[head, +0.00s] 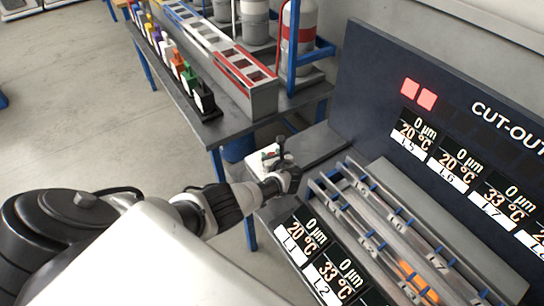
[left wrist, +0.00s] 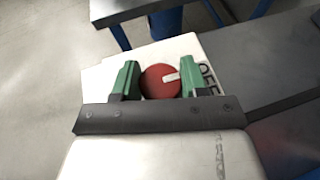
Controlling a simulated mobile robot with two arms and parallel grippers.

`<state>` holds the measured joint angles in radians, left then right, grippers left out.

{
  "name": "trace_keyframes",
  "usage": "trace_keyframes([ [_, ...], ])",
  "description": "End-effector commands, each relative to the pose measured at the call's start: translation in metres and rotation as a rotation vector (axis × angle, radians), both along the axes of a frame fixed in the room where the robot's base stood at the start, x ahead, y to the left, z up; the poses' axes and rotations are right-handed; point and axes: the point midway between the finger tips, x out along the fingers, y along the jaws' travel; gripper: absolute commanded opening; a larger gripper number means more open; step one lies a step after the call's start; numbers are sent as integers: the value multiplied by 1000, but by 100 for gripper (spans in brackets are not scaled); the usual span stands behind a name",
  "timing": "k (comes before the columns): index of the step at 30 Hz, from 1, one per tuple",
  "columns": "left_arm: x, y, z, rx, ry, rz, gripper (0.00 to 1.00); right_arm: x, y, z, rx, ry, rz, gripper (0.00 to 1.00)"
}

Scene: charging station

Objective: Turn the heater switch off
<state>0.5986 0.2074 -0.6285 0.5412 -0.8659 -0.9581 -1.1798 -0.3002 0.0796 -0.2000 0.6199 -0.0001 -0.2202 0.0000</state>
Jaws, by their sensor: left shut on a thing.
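The heater switch is a round red knob (left wrist: 160,82) with a white mark, on a white plate (left wrist: 98,80). In the left wrist view the mark points right, toward dark lettering that looks like "OFF" (left wrist: 208,78), partly hidden by a finger. My left gripper (left wrist: 160,74) has its green fingers on either side of the knob and is shut on it. In the head view the left gripper (head: 276,162) is at the white switch box (head: 257,160), hiding most of the knob. My right gripper is not in view.
A dark panel (head: 380,60) with displays and two lit red squares stands at right. Beside the switch is a rack (head: 375,215) of metal bars, one spot glowing orange. A table (head: 235,125) with colored items and grey cylinders (head: 300,35) stands behind. Floor at left is clear.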

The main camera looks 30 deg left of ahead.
Motion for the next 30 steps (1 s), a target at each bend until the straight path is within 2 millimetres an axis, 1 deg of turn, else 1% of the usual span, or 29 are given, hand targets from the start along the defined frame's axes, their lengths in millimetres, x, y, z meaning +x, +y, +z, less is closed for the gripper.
trace_keyframes([
  [3,1,1,1,0,-3,2,20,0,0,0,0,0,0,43],
  [4,1,1,1,0,-3,2,46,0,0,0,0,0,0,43],
  [8,1,1,1,0,-3,1,66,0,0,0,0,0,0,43],
  [9,1,1,1,-1,-3,1,69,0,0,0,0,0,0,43],
  [16,0,0,1,-1,-2,0,69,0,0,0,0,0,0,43],
  [20,-3,-4,4,-2,-2,-1,69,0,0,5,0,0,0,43],
  [23,-9,-13,10,-2,-1,-2,69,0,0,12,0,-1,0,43],
  [25,-16,-21,15,-3,-2,-2,69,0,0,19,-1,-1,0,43],
  [30,-33,-44,25,-3,-3,-2,69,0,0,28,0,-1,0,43],
])
